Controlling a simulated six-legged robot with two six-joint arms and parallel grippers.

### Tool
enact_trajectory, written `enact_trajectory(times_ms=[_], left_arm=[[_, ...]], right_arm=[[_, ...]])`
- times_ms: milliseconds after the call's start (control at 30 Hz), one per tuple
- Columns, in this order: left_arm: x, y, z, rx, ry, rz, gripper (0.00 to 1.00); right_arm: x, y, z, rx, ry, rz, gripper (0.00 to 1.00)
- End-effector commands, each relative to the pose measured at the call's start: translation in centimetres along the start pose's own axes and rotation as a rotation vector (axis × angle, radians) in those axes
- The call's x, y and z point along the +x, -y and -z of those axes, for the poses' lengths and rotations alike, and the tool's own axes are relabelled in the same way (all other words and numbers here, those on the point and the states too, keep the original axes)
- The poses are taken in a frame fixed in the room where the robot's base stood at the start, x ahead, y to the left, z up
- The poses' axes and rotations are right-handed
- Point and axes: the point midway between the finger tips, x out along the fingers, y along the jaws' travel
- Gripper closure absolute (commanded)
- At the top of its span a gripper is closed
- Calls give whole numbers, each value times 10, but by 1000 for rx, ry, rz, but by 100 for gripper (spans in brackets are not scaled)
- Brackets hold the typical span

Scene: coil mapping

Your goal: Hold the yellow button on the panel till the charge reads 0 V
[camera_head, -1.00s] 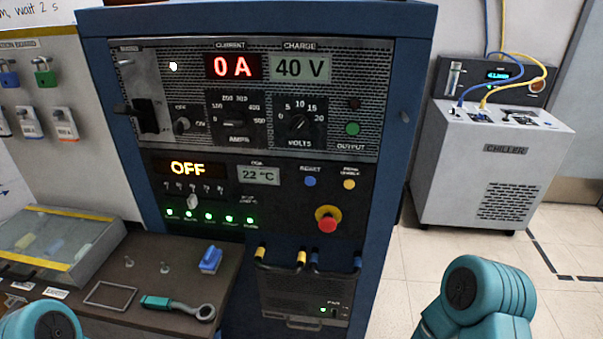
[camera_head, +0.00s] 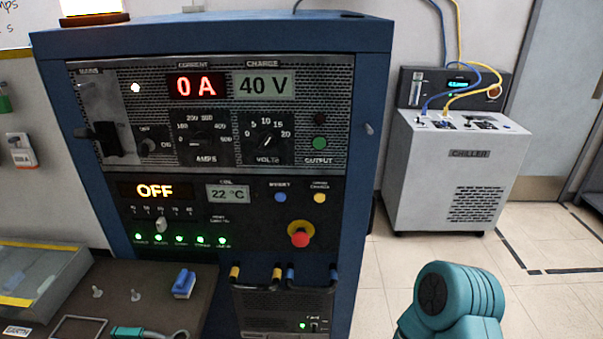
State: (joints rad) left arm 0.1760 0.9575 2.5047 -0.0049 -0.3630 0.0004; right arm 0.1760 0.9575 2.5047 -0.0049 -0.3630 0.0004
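The panel (camera_head: 260,240) is the front of a blue cabinet in the middle of the head view. The small round yellow button (camera_head: 320,198) sits at the panel's right, right of a blue button (camera_head: 280,197) and above a red mushroom knob on a yellow base (camera_head: 300,234). Nothing touches the yellow button. The charge display (camera_head: 263,84) reads 40 V. The current display (camera_head: 196,86) reads 0 A. A teal link of my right arm shows at the lower right; its gripper is out of view. My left arm and gripper are out of view.
A dark bench with a blue-handled item (camera_head: 184,283) and a teal-handled tool stands at the lower left. A white chiller (camera_head: 455,175) stands at the right. Floor between is clear.

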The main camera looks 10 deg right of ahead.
Motion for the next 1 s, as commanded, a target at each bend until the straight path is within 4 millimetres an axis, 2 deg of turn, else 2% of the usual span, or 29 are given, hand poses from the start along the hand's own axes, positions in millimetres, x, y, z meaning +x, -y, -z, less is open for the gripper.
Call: enact_trajectory(times_ms=[467, 500, 567, 600, 633, 1000], left_arm=[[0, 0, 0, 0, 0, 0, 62], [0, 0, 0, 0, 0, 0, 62], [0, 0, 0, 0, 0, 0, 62], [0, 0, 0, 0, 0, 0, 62], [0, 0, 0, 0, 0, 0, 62], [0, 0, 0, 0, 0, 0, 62]], right_arm=[[0, 0, 0, 0, 0, 0, 57], [0, 0, 0, 0, 0, 0, 61], [0, 0, 0, 0, 0, 0, 80], [0, 0, 0, 0, 0, 0, 93], [0, 0, 0, 0, 0, 0, 100], [0, 0, 0, 0, 0, 0, 100]])
